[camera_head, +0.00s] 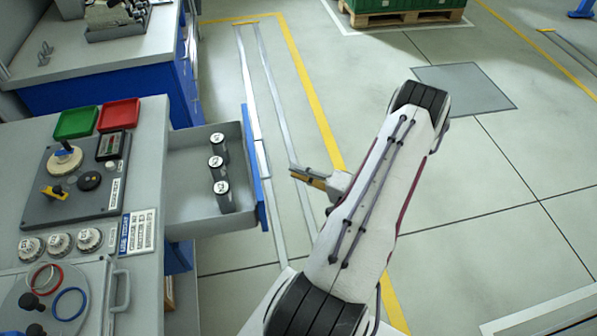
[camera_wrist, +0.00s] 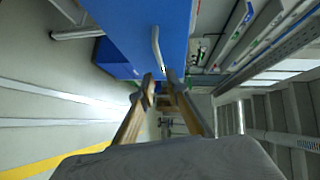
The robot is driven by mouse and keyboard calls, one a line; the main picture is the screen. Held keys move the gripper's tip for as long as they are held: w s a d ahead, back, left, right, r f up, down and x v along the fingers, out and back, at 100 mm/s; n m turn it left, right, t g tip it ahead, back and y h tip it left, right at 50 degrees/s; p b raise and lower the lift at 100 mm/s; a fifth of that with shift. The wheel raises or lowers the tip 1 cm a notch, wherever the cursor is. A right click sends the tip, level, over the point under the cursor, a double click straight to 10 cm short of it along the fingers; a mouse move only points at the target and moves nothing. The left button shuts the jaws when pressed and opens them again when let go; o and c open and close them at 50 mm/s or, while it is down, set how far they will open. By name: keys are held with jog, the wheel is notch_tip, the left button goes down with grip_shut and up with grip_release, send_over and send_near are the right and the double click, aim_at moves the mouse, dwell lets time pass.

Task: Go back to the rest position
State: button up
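My gripper (camera_head: 297,175) is in front of the open drawer, a little to the right of its blue front (camera_head: 256,170). In the wrist view my gripper (camera_wrist: 160,78) shows two brownish fingers with a gap between them and nothing held. The blue front also fills the upper middle of the wrist view (camera_wrist: 130,30), with a pale bar handle (camera_wrist: 157,45) just beyond the fingertips. In the head view the fingers are seen from the side, and the handle cannot be made out clearly.
The grey drawer (camera_head: 185,190) holds several black cylinders with white tops (camera_head: 219,165). On the bench (camera_head: 150,125) are a green tray (camera_head: 76,123), a red tray (camera_head: 119,114) and a control panel (camera_head: 75,195). A green load on a pallet (camera_head: 400,18) stands at the back. Open floor lies to the right.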

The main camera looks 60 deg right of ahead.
jog(key=shift+f, duration=0.1)
dwell(0.4)
jog(key=s+d+f+n+g+h, duration=0.15)
jog(key=s+f+g, duration=0.4)
jog(key=f, duration=0.55)
jog(key=s+d+r+n+g, duration=0.1)
jog(key=s+d+n+g, duration=0.25)
jog(key=s+g, duration=0.3)
jog(key=w+a+r+n+g, duration=0.1)
jog(key=w+a+r+g, duration=0.15)
jog(key=a+r, duration=0.6)
jog(key=w+a+r+n+g, duration=0.1)
jog(key=a+r+n+g, duration=0.15)
jog(key=r, duration=1.15)
jog(key=a+r+n+t, duration=0.2)
jog(key=a+r, duration=0.5)
jog(key=a, duration=0.4)
jog(key=w+a+r+n+t+y, duration=0.1)
jog(key=a+r+n+t, duration=0.1)
jog(key=a+r, duration=0.6)
jog(key=w+a+r+n+t, duration=0.1)
jog(key=a+r+n, duration=0.3)
jog(key=a, duration=1.1)
notch_tip(320, 180, up, 4)
jog(key=shift+w+a+f+t+y, duration=0.1)
jog(key=shift+w+a+t+y, duration=0.2)
jog(key=shift+t, duration=0.3)
